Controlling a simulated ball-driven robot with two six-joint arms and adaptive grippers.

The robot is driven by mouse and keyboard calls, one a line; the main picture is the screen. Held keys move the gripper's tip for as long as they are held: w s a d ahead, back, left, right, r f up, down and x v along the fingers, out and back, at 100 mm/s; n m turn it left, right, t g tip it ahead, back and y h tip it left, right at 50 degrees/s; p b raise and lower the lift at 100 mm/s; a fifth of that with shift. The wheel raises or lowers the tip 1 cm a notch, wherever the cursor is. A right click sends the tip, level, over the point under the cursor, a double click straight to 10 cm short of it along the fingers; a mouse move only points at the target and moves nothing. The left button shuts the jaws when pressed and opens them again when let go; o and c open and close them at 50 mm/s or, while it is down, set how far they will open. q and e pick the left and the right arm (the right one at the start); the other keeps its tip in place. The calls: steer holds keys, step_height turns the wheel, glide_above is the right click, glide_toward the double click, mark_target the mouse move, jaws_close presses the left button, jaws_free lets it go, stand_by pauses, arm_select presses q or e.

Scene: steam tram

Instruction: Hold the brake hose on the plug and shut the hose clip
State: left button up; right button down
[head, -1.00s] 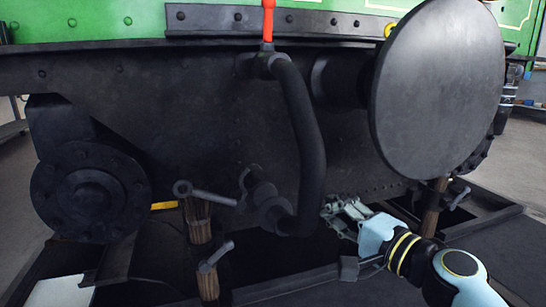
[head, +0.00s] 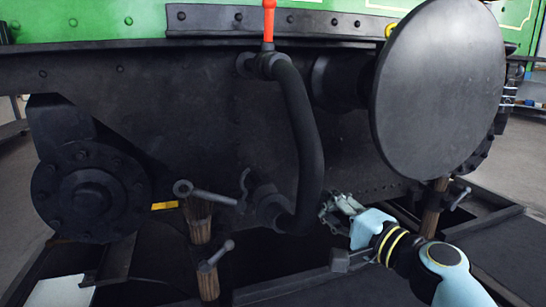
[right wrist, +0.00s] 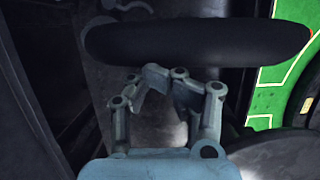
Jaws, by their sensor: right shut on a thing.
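The brake hose (head: 308,150) is thick and black and hangs in a curve from the upper fitting (head: 262,65). Its lower end bends left to the plug (head: 262,196) on the dark frame. A small curved hook-like piece (head: 244,183), perhaps part of the hose clip, stands at the plug. My right gripper (head: 328,208) is right beside the hose's lower bend. In the right wrist view its fingers (right wrist: 171,80) are close together at the edge of the hose (right wrist: 200,40). The fingers are shut on the hose, but the contact is unclear. My left gripper is not in view.
A big round buffer (head: 437,85) juts out at upper right, above my right arm. A handle (head: 205,194) sticks out left of the plug, by wooden posts (head: 200,225). A dark rail (head: 290,284) runs below. A red lever (head: 268,22) stands above the hose.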

steer(key=shift+a+r, duration=0.15)
steer(key=shift+a, duration=0.15)
